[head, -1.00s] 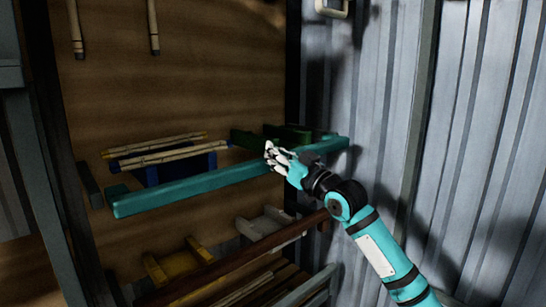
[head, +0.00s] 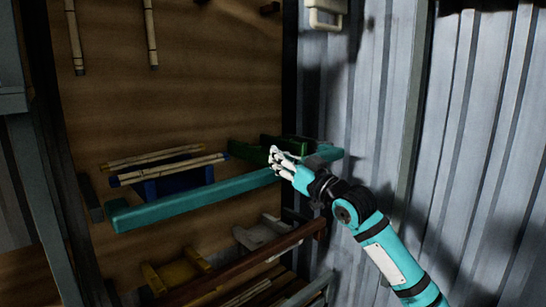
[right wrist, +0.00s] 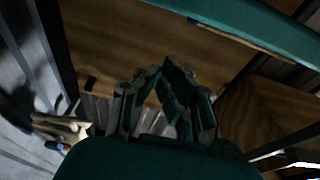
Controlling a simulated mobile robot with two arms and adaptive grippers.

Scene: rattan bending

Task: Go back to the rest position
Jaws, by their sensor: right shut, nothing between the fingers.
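My right gripper (head: 275,160) is in front of the right part of the teal shelf bar (head: 180,203), near the green holder (head: 250,151). Its fingers are shut with nothing between them. The fingers (right wrist: 166,92) also show in the right wrist view, with a teal beam (right wrist: 250,30) beyond them at the upper right. Whether the gripper touches the bar cannot be told. My left gripper is not in view.
Rattan poles (head: 170,170) lie over a blue holder (head: 180,185) on the shelf. A yellow holder (head: 180,272) and a grey holder (head: 262,232) sit lower, behind a brown bar (head: 240,262). A corrugated metal wall (head: 470,130) stands at the right.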

